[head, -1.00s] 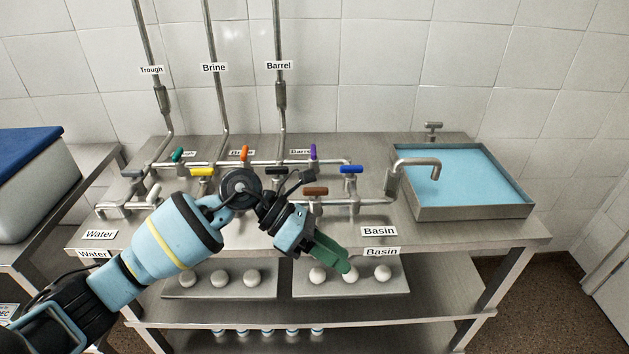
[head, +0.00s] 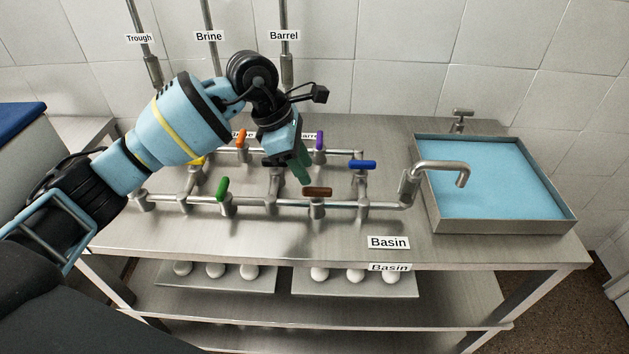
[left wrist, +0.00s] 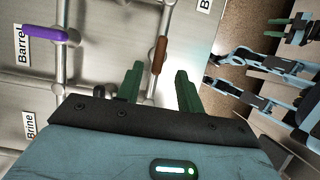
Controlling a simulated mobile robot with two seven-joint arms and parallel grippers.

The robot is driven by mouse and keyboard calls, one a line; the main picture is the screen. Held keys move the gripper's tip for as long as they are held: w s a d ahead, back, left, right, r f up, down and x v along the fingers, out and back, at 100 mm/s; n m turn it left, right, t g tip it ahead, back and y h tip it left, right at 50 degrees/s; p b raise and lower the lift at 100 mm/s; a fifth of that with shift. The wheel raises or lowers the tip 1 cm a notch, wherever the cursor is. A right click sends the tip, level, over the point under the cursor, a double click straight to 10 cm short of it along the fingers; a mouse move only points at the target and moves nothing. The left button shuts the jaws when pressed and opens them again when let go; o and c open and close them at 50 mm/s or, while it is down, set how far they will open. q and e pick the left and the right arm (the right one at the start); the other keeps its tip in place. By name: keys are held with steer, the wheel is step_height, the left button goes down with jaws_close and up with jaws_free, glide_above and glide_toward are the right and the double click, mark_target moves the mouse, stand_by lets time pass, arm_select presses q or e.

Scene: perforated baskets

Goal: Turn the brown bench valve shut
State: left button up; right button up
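The brown valve handle (head: 317,192) sits on the front pipe of the bench, left of the basin tap. Its bar lies along the pipe. It also shows in the left wrist view (left wrist: 159,55), just beyond the fingertips and roughly between their lines. My left gripper (head: 302,176) is above the pipes, just behind and left of the brown handle, pointing down. In the left wrist view its two green fingers (left wrist: 158,78) are apart with nothing between them. My right gripper (left wrist: 279,27) shows small at the upper right of the left wrist view, its green fingers apart.
Close by stand a purple handle (head: 319,140), a blue handle (head: 362,165), an orange handle (head: 241,140) and a green handle (head: 223,188). A basin of blue water (head: 440,224) with a tap (head: 440,167) stands at right. The bench front (head: 290,240) is clear.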

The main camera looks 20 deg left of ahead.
mark_target(317, 188)
arm_select(q)
steer(key=x, duration=0.6)
steer(key=shift+r, duration=0.1)
jaws_close()
